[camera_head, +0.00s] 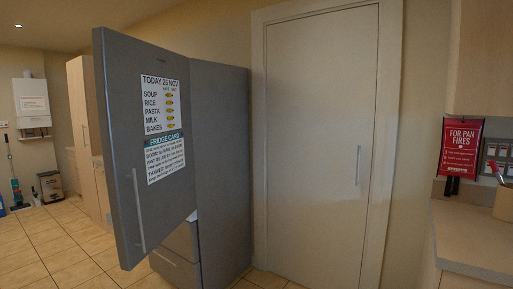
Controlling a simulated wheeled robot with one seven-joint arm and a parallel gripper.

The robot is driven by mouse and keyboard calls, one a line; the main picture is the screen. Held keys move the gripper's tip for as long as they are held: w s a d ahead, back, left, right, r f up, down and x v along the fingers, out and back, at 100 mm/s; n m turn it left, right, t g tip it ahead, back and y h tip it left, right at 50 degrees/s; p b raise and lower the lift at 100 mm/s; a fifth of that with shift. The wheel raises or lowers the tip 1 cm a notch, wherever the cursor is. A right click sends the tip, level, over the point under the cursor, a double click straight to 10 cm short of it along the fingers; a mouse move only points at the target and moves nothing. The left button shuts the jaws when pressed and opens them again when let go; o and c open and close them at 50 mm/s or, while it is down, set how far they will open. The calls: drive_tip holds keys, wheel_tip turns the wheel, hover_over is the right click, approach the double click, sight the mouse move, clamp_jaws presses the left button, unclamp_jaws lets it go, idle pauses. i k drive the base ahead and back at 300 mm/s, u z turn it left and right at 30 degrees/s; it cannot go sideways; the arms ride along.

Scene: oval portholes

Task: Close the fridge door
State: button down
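The grey fridge (222,170) stands left of centre against the wall, its side facing me. Its upper door (118,100) is swung wide open toward me. The door carries a paper menu sheet (160,103), a green and white notice (165,158) and a long vertical handle (139,211) near its left edge. Below the open door, grey lower drawers (178,262) look shut. The fridge's inside is almost wholly hidden behind the door. My gripper is not in view.
A closed white door (318,140) is right of the fridge. A counter (475,240) with a red fire-blanket sign (461,148) above stands at the right. Tiled floor (60,245) is open at left, with a mop (14,180) and a bin (51,186) farther back.

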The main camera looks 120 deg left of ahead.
sight(149, 170)
drive_tip(key=u, duration=4.1)
drive_tip(key=i, duration=0.95)
drive_tip(key=u, duration=0.75)
